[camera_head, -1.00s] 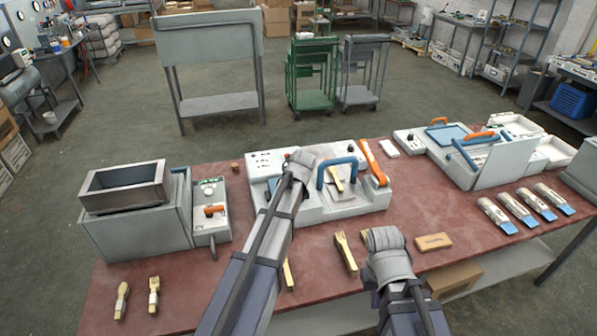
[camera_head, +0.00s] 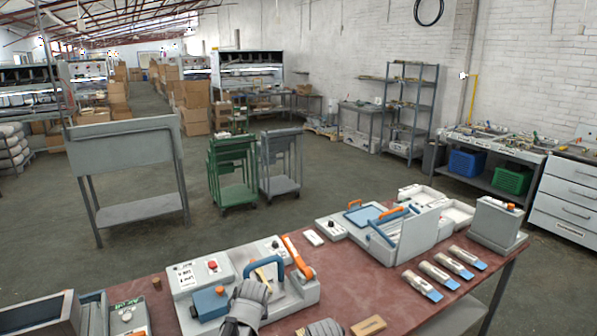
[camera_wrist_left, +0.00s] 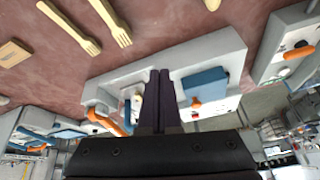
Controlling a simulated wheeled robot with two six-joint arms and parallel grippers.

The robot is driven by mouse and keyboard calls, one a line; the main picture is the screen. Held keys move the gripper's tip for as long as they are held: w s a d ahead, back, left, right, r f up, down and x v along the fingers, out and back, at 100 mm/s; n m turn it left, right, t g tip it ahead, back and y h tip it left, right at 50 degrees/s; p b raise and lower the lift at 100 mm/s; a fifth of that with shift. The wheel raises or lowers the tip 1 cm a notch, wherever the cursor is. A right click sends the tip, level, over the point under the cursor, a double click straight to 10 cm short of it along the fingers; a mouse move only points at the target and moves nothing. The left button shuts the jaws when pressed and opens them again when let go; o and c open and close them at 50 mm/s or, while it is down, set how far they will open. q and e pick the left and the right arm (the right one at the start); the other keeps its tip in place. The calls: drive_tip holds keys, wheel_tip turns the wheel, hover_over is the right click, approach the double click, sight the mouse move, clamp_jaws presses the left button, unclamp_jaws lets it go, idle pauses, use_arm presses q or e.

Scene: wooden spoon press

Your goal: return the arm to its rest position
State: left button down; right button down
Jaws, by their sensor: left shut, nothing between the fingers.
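My left gripper (camera_head: 246,302) is at the bottom of the head view, in front of the white press (camera_head: 185,279). Its closed, empty dark fingers (camera_wrist_left: 159,76) show in the left wrist view, with the press (camera_wrist_left: 220,52) behind them. The press has a blue handle (camera_head: 264,264), an orange lever (camera_head: 296,257) and a blue block (camera_head: 210,302). A wooden piece (camera_head: 263,277) stands in it under the blue handle. My right gripper (camera_head: 322,328) is at the bottom edge, mostly cut off, and its fingers are hidden.
A second white station (camera_head: 410,235) stands to the right on the red table (camera_head: 375,284). Several wrapped bundles with blue ends (camera_head: 445,274) lie in front of it. A wooden block (camera_head: 368,326) lies near the right gripper. Two wooden forks (camera_wrist_left: 110,22) (camera_wrist_left: 72,27) lie on the table.

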use_arm(q)
drive_tip(key=s+d+f+m+g, duration=0.1)
drive_tip(key=s+d+m+g, duration=0.1)
drive_tip(key=s, duration=0.8)
drive_tip(key=s+d+f+m+g, duration=0.1)
drive_tip(key=s+d+m+g, duration=0.1)
drive_tip(key=s+d+m, duration=0.2)
drive_tip(key=s+d, duration=0.3)
drive_tip(key=s, duration=0.3)
drive_tip(key=shift+f+m+g+h, duration=0.3)
drive_tip(key=shift+f+g, duration=0.05)
drive_tip(key=shift+g, duration=0.05)
